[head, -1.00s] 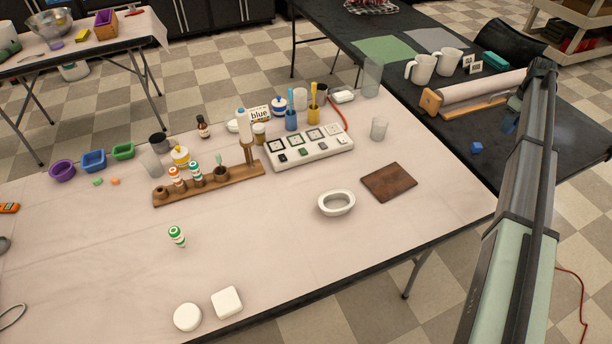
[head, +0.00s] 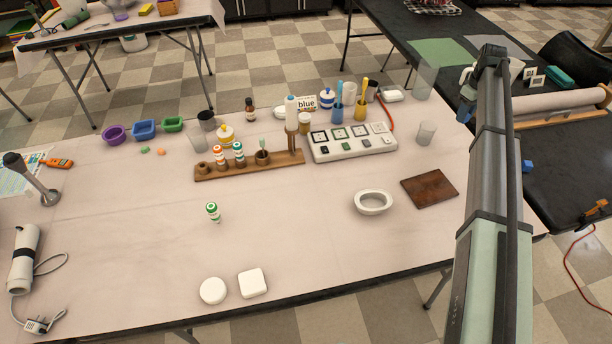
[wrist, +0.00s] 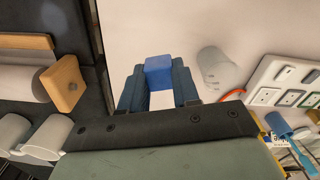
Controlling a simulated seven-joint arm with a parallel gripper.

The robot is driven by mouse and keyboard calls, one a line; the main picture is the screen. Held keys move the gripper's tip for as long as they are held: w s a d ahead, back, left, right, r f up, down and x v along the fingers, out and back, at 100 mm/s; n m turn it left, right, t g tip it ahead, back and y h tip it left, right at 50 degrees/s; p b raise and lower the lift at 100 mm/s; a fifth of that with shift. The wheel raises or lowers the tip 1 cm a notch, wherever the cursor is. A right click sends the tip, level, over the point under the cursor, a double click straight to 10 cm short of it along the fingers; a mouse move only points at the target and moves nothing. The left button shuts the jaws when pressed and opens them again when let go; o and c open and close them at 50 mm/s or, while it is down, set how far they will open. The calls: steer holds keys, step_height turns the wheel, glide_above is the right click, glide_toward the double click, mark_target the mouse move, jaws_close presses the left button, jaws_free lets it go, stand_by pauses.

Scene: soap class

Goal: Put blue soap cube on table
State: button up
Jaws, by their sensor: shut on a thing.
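My gripper (wrist: 158,92) is shut on the blue soap cube (wrist: 158,70), seen between its blue-grey fingertips in the wrist view. In the head view my gripper (head: 466,108) is at the right end of the pale-topped table (head: 330,245), beside the black table; the held cube is not clearly visible there. In the wrist view the pale tabletop is below and beyond the cube. Another small blue cube (head: 527,166) lies on the black table (head: 555,140) in the head view.
A rolled sheet on a wooden stand (head: 560,105) is on the black table. The pale table's front middle is mostly free.

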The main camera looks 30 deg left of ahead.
mark_target(452, 145)
steer(key=shift+s+d+m, duration=0.25)
steer(key=shift+s+m, duration=0.2)
steer(key=shift+m, duration=1.15)
steer(key=shift+f, duration=0.1)
steer(key=shift+f, duration=4.95)
steer(key=shift+f, duration=0.1)
steer(key=o, duration=1)
